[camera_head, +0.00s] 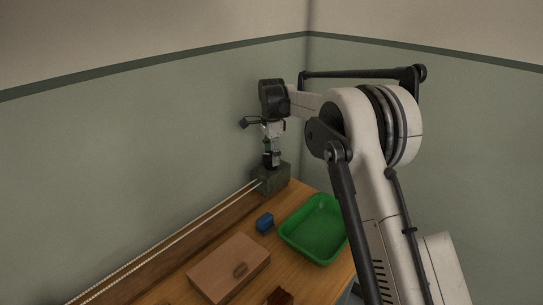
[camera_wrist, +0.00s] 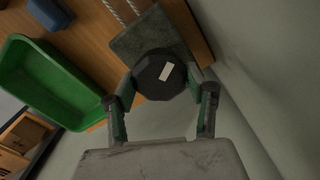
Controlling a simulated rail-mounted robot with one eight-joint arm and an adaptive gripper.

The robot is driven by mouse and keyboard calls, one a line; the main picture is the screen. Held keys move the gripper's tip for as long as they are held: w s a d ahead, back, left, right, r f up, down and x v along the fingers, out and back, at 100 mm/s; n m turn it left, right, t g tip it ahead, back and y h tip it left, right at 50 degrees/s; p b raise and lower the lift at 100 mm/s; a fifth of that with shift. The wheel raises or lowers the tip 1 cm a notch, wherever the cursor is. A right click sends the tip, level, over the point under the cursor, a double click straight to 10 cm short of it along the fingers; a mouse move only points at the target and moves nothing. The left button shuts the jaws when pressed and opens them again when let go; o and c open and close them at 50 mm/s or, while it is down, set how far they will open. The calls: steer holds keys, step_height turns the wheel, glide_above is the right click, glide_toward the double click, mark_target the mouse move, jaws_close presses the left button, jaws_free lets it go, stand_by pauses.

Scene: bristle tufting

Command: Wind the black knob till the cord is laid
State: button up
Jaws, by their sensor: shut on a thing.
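The black knob (camera_wrist: 158,76) sits on top of a dark green-grey block and has a white mark on its top face. My gripper (camera_wrist: 160,88) is shut around the knob, one finger on each side, in the wrist view. In the head view my gripper (camera_head: 271,160) points down onto the block (camera_head: 272,179), and the knob is mostly hidden there. The pale cord (camera_head: 165,241) runs in two strands from the block along a long wooden board toward the lower left. The cord (camera_wrist: 122,10) also shows at the top of the wrist view, meeting the block.
A green tray (camera_head: 318,229) stands empty on the wooden table right of the block. A small blue block (camera_head: 265,222) and a brown wooden box (camera_head: 229,267) lie nearby. A dark red-brown object (camera_head: 280,297) is at the bottom edge. Walls stand close behind the block.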

steer(key=shift+m, duration=0.5)
steer(key=o, duration=1.2)
steer(key=shift+c, duration=0.2)
steer(key=shift+r, duration=0.1)
step_height(320, 180, up, 12)
